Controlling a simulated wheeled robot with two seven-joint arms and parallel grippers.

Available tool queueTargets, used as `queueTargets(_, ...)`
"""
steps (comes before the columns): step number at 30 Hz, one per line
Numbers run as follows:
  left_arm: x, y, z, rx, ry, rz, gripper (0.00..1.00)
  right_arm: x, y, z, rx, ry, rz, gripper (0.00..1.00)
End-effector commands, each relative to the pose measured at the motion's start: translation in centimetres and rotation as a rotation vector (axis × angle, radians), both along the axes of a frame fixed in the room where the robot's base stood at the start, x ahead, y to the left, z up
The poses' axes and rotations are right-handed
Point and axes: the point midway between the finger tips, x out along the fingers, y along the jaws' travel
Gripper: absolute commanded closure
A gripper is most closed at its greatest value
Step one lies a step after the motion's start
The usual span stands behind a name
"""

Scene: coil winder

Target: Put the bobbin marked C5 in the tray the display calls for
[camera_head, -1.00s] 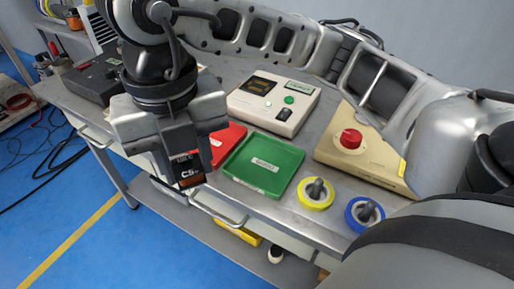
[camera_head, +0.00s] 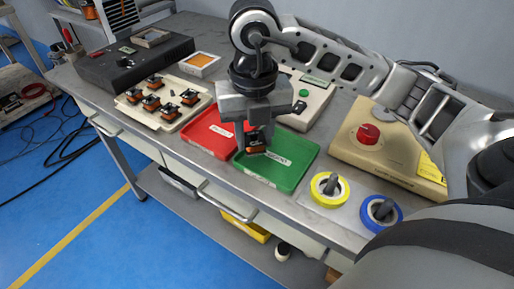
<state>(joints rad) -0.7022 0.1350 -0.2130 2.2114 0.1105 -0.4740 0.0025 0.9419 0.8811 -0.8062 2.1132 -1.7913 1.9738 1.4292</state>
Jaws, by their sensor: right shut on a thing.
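My right gripper (camera_head: 254,128) points down and is shut on the bobbin (camera_head: 256,144), a dark piece with orange-brown winding. Its mark is too small to read in this view. The gripper holds it over the left back part of the green tray (camera_head: 296,177), near the border with the red tray (camera_head: 200,138). I cannot tell whether the bobbin touches the tray floor. The green tray has a white label, partly covered. The cream display box (camera_head: 318,101) stands behind, and its display is hidden by my arm. My left gripper is not in view.
A cream rack (camera_head: 146,117) with several bobbins (camera_head: 171,111) stands left of the trays. A black box (camera_head: 130,62) is behind it. Yellow (camera_head: 342,189) and blue (camera_head: 396,219) tape rolls and a box with a red button (camera_head: 368,133) lie to the right.

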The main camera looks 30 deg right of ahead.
Motion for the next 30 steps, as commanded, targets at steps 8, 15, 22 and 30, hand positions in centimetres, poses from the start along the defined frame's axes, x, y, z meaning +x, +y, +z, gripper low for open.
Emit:
queueTargets(8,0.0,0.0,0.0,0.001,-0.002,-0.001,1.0,0.2,-0.8,-3.1,-0.001,0.005,0.001,0.92)
queueTargets(15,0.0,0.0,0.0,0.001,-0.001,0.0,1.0,0.3,-0.8,-4.0,0.0,-0.001,0.001,0.92)
queueTargets(22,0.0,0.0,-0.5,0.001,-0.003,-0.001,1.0,0.3,-0.7,-4.6,0.0,0.0,0.001,0.92)
queueTargets(30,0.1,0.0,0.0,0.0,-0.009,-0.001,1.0,0.3,-0.7,-4.3,0.0,0.001,0.001,0.57)
